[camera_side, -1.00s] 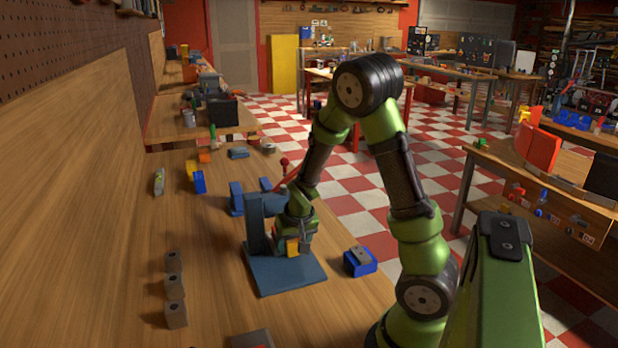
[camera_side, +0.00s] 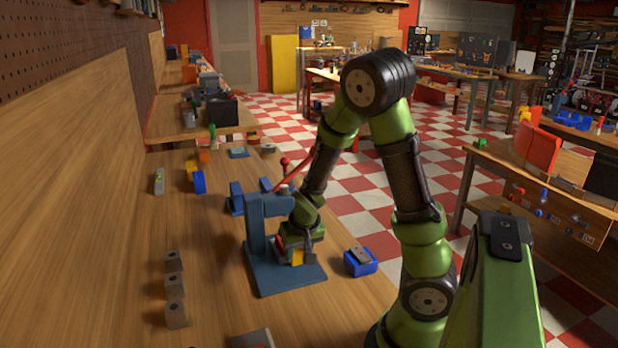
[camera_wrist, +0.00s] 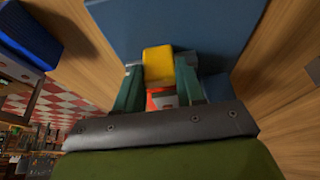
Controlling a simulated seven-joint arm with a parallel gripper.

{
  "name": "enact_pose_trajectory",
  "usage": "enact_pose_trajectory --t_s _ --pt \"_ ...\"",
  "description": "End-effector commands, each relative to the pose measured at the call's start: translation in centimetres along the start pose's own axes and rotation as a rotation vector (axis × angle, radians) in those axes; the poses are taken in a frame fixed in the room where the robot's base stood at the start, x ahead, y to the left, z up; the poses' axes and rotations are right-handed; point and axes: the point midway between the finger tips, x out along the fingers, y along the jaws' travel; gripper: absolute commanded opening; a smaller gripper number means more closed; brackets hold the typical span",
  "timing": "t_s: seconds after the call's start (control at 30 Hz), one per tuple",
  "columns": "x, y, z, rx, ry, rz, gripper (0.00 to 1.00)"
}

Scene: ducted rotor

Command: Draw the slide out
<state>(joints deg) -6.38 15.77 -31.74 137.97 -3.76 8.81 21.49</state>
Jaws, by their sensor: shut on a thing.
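A blue press (camera_side: 258,228) with a flat base plate (camera_side: 290,282) and a red lever (camera_side: 297,171) stands on the bench. A yellow block (camera_side: 297,258) shows low over the base plate, at the end of my gripper (camera_side: 296,251). In the wrist view the yellow block (camera_wrist: 158,60) sits between my two green fingers (camera_wrist: 158,72), which are shut on it. Grey and red pieces (camera_wrist: 160,99) show just behind it, between the fingers. I cannot tell which piece is the slide. The press column partly hides the gripper in the side view.
A blue box with a grey piece on it (camera_side: 360,261) stands right of the base plate. Several grey blocks (camera_side: 174,286) stand in a row at the left. The bench (camera_side: 215,270) between them and the press is clear.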

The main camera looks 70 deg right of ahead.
Motion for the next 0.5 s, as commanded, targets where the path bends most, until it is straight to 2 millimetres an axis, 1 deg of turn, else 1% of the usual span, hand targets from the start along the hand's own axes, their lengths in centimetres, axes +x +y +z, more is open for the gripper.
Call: enact_pose_trajectory --t_s 0.1,0.2,0.33,0.5 --pt "-0.7 -0.2 1.4 -0.008 0.003 -0.003 0.00" --pt "-1.1 -0.2 2.2 -0.008 0.005 -0.004 0.00" --pt "-1.4 -0.1 3.0 -0.006 0.005 -0.005 0.00" --pt "-1.5 0.0 3.4 -0.002 0.005 -0.005 0.00"
